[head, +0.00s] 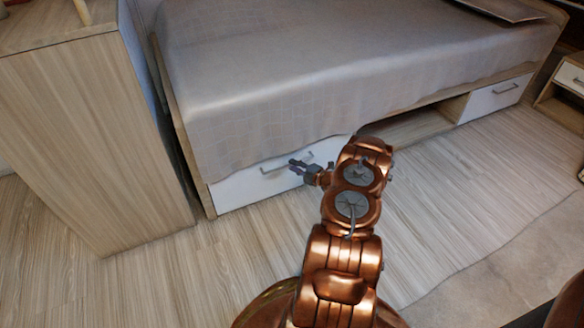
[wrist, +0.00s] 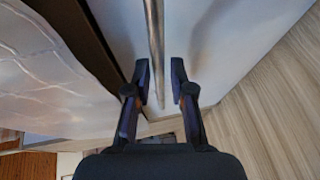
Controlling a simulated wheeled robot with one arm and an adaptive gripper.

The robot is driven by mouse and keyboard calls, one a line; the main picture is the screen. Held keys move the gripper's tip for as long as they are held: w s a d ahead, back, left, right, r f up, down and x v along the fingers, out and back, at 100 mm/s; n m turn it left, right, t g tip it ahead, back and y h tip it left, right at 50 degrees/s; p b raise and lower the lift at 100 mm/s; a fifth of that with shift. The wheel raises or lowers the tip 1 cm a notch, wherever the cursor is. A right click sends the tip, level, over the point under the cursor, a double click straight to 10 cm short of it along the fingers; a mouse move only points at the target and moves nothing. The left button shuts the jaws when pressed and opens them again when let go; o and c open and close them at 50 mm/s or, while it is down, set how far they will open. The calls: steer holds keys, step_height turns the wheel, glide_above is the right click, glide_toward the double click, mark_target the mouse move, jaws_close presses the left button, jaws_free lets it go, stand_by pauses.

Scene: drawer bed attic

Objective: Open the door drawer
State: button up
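The white drawer (head: 243,190) under the near left part of the bed is closed, with a grey bar handle (head: 271,170) on its front. My gripper (head: 295,165) is at the right part of this handle in the head view. In the wrist view the handle (wrist: 154,35) runs down from the top edge, and its lower end lies between the two dark fingers of my gripper (wrist: 160,78). The fingers are apart, with a visible gap on each side of the bar. The head view does not show clearly whether they touch the handle.
The grey bed cover (head: 330,80) hangs just above the drawer. A wooden cabinet (head: 95,140) stands to the left. An open compartment (head: 415,125) and another white drawer (head: 494,98) are farther right. The wooden floor (head: 450,190) in front of the bed is clear.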

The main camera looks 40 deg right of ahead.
steer(key=shift+x, duration=0.85)
jaws_close()
